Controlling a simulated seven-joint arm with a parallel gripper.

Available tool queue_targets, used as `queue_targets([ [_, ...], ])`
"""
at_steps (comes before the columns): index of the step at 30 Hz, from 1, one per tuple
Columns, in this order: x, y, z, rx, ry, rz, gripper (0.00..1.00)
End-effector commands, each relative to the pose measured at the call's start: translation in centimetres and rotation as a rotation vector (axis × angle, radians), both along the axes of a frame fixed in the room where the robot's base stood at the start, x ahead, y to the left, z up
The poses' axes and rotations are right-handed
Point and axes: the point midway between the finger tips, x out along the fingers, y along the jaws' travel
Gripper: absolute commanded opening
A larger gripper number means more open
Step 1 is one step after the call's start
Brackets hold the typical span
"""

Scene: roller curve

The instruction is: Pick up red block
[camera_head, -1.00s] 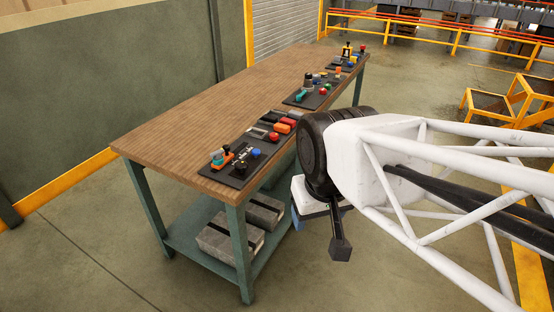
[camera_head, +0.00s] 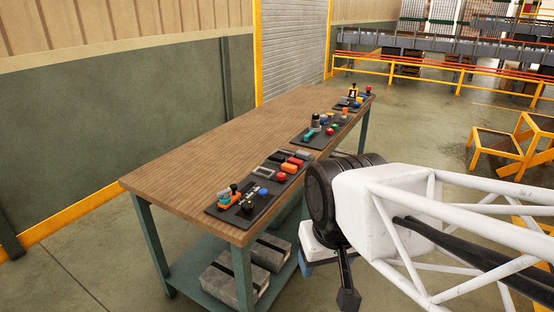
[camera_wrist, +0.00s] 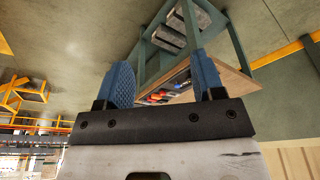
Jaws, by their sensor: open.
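A small red block (camera_head: 296,161) lies on the nearest black mat (camera_head: 222,211) on the wooden table. An orange block (camera_head: 289,168) lies just in front of it, and a red round piece (camera_head: 281,177) is close by. My gripper (camera_wrist: 161,64) is open and empty, with two blue fingers apart in the wrist view. In the head view a blue finger (camera_head: 305,266) shows below the tabletop's front edge, right of the mat and away from the block. The wrist view looks at the table upside down, with small coloured pieces beyond the fingers, too small to tell apart.
The table (camera_head: 180,170) has a bare left half. Two more mats with small pieces lie farther along it. Grey blocks (camera_head: 227,281) sit on the lower shelf. A yellow step stand (camera_head: 497,148) is at right. Open floor lies in front of the table.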

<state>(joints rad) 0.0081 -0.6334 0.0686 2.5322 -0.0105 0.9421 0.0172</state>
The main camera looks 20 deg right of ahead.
Motion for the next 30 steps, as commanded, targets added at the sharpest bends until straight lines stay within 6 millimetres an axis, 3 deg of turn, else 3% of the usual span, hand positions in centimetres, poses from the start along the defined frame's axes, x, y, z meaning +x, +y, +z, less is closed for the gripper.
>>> queue_targets([
  [11, 0.0, 0.0, 0.0, 0.0, 0.0, 0.0, 0.62],
  [14, 0.0, 0.0, 0.0, 0.0, 0.0, 0.0, 0.5],
  [24, 0.1, 0.0, 0.1, 0.0, 0.0, 0.001, 0.5],
  [30, 1.4, -0.1, 0.7, -0.004, 0.004, 0.011, 0.5],
])
